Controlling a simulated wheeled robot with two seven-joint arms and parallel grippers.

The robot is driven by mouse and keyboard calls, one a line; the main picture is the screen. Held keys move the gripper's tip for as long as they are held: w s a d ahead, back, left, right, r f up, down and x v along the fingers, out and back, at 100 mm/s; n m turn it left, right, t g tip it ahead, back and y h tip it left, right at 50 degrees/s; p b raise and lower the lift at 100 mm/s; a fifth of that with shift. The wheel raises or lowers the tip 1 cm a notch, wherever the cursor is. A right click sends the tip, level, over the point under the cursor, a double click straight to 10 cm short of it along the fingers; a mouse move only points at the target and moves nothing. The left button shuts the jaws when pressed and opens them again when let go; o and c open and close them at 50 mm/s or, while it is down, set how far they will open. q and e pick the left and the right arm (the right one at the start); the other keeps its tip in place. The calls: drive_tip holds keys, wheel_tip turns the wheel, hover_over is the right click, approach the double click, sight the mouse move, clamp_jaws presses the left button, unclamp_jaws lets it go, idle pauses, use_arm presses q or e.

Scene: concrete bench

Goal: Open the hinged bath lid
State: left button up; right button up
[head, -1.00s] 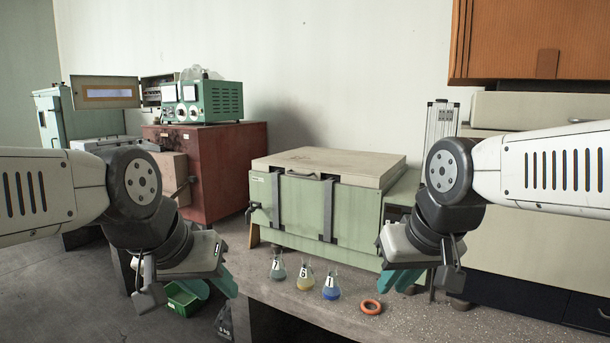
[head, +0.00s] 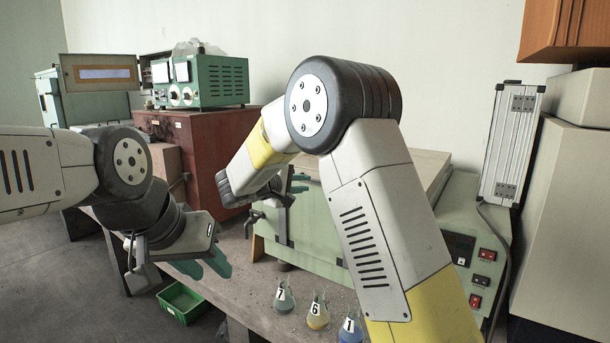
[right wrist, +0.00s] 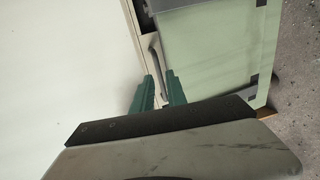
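The bath is a pale green box (head: 312,222) with a cream lid (head: 432,168) that looks shut; my right arm hides much of both in the head view. In the right wrist view the bath's green front (right wrist: 215,65) lies sideways, with the lid's handle (right wrist: 155,58) just beyond my fingertips. My right gripper (right wrist: 160,92) is open, its green fingers apart, and the handle lines up with the gap; I see no grip on it. In the head view its fingers (head: 298,182) show by the bath's front left. My left gripper (head: 206,265) is open and empty, left of the bath.
Flasks labelled 7 (head: 284,298), 6 (head: 317,314) and 1 (head: 350,328) stand on the bench in front of the bath. A control panel (head: 470,262) is at the bath's right. A red cabinet (head: 205,145) stands behind left. A green bin (head: 183,302) is on the floor.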

drive_tip(key=w+d, duration=0.1)
drive_tip(key=w, duration=0.1)
drive_tip(key=w+d+f, duration=0.1)
drive_tip(key=w, duration=0.2)
drive_tip(key=w+d, duration=0.1)
drive_tip(key=w, duration=0.1)
drive_tip(key=shift+w+f, duration=0.25)
drive_tip(key=shift+c, duration=0.2)
clamp_jaws()
idle(1.1)
